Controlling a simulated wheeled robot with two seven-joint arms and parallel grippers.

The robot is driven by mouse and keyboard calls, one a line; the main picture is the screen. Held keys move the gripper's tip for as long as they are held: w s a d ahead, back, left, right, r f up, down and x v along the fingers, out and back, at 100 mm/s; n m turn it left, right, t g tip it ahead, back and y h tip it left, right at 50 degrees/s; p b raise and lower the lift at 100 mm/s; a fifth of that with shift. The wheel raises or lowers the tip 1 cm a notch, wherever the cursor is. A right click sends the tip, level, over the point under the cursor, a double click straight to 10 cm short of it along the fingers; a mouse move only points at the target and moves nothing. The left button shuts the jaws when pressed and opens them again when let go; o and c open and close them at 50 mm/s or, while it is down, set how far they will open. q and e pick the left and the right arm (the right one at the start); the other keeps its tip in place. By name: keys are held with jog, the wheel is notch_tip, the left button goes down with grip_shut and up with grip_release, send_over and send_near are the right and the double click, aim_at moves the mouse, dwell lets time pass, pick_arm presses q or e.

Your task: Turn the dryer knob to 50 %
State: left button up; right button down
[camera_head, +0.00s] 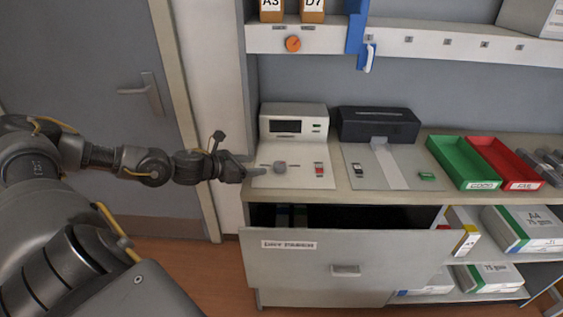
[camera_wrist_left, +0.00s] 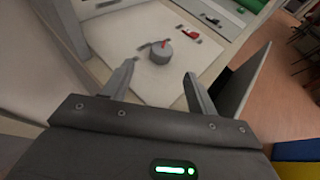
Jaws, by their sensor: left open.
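A grey round knob (camera_head: 280,168) sits on a white plate (camera_head: 303,180) in front of a white device (camera_head: 293,121) with a dark display. In the left wrist view the knob (camera_wrist_left: 161,53) has a red pointer mark on top and small marks around it on the plate. My left gripper (camera_head: 254,169) is just left of the knob in the head view. The left wrist view shows its two fingers (camera_wrist_left: 159,76) apart and empty, with the knob beyond and between the tips. The knob's scale is too small to read. My right gripper is not in view.
A drawer (camera_head: 345,262) stands open below the counter. Right of the plate are a black device (camera_head: 378,125), a green tray (camera_head: 462,162) and a red tray (camera_head: 505,163). A shelf with an orange knob (camera_head: 293,43) hangs above. A small red-and-white item (camera_head: 319,169) lies right of the grey knob.

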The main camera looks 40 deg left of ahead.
aim_at(279, 164)
pick_arm(q)
jog(key=shift+w+d+f+p, duration=0.15)
jog(key=shift+w+d+p, duration=0.35)
jog(key=shift+w, duration=0.55)
jog(key=p+x, duration=0.1)
jog(key=x, duration=0.6)
jog(key=shift+f+p, duration=0.15)
jog(key=shift+p, duration=0.25)
jog(key=shift+x, duration=0.85)
jog(key=shift+f, duration=0.1)
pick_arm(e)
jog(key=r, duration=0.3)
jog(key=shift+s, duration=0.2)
pick_arm(q)
jog(key=shift+s, duration=0.1)
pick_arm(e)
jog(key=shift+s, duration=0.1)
pick_arm(q)
jog(key=c, duration=1)
